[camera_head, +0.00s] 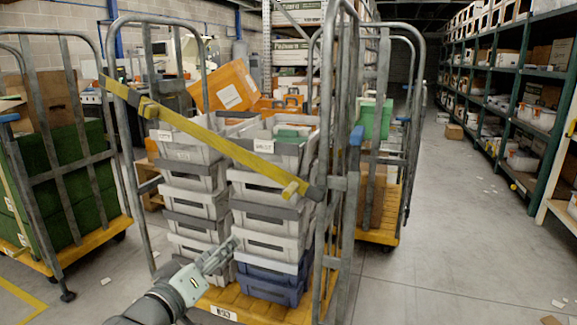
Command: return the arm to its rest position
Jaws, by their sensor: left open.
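My left arm comes in from the bottom left, and my left gripper (222,254) is at its end. The gripper is open, with nothing seen between its fingers. It is in front of the stacked grey crates (262,220) on the trolley, at the height of the lower crates. I cannot tell whether it touches them. My right gripper and right arm are not in view.
The crates stand on a yellow-decked cage trolley (247,305) with grey tube uprights and a yellow strap (215,140) across its front. A trolley with green crates (62,185) stands left. The aisle floor (440,240) at right is mostly clear, beside green shelving (545,130).

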